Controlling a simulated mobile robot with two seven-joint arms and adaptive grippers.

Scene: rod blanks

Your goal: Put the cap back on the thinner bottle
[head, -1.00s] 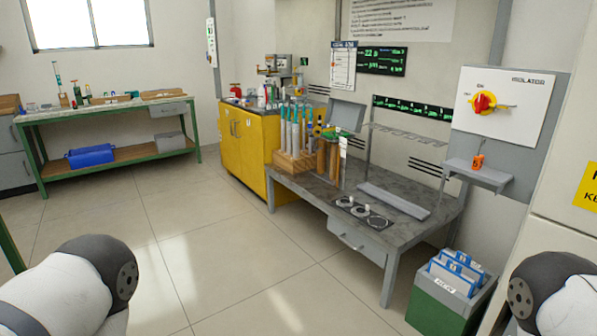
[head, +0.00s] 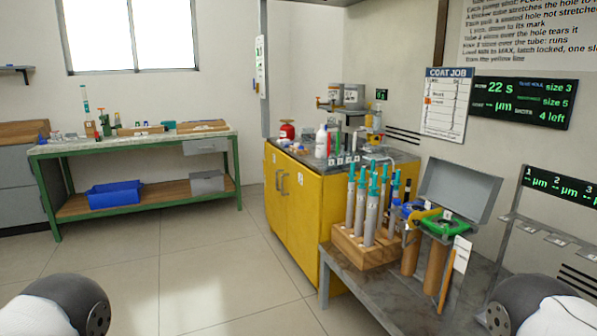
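A small white bottle (head: 321,141) stands among other items on top of the yellow cabinet (head: 292,196). I cannot tell at this size whether it is the thinner bottle or whether it has its cap on. No loose cap can be made out. Only rounded white and dark parts of my arms show at the bottom left and bottom right corners. Neither gripper is in view.
A grey bench (head: 372,302) in front of the cabinet carries a wooden rack (head: 350,250) of tubes with teal tops. A red container (head: 287,131) stands on the cabinet. A green-framed workbench (head: 240,180) is at left. The tiled floor between is clear.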

